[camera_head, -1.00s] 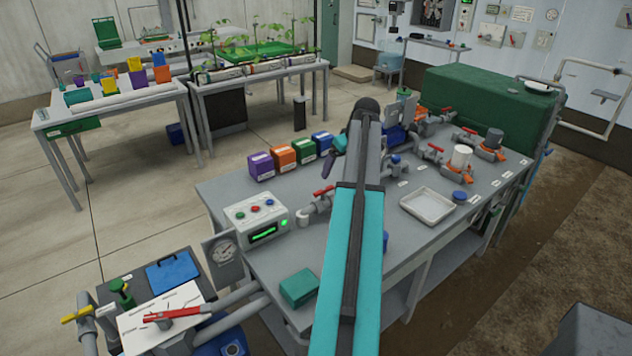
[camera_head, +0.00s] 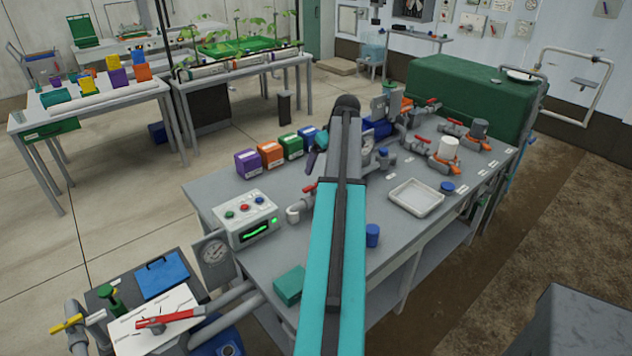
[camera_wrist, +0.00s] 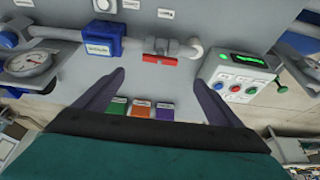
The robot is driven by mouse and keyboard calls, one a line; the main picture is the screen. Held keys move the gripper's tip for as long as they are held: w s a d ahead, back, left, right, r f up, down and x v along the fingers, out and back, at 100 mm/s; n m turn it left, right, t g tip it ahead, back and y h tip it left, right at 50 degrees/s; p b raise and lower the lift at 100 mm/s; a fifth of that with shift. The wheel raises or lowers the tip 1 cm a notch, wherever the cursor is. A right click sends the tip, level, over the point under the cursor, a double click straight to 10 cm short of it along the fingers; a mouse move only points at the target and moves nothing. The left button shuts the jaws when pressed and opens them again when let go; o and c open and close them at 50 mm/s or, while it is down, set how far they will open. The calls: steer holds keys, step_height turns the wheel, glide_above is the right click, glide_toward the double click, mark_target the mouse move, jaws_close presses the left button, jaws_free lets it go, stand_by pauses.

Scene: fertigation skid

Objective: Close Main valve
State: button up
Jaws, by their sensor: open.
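My gripper (camera_wrist: 157,82) is open and empty, its two dark fingers spread in the wrist view. In the head view one dark finger (camera_head: 311,162) shows left of my arm; the rest is hidden. A red valve handle (camera_wrist: 160,60) on a grey pipe lies just beyond the fingertips in the wrist view, apart from them. It also shows beside the control box in the head view (camera_head: 309,188). A large red lever (camera_head: 170,318) lies over a white marked plate (camera_head: 128,338) at the lower left. No readable label tells which is the Main valve.
The control box (camera_head: 243,217) and a gauge (camera_head: 214,252) stand near the lever. Coloured boxes (camera_head: 271,153) line the bench's back edge. More red-handled valves (camera_head: 432,102), a white tray (camera_head: 416,198) and a blue cylinder (camera_head: 373,235) occupy the bench.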

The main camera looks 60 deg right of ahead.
mark_target(314, 185)
steer(key=shift+p+x, duration=1.9)
steer(key=shift+x, duration=4.3)
steer(key=shift+s, duration=0.1)
steer(key=c, duration=0.9)
steer(key=shift+d, duration=0.3)
steer(key=shift+c, duration=0.8)
steer(key=shift+a, duration=0.2)
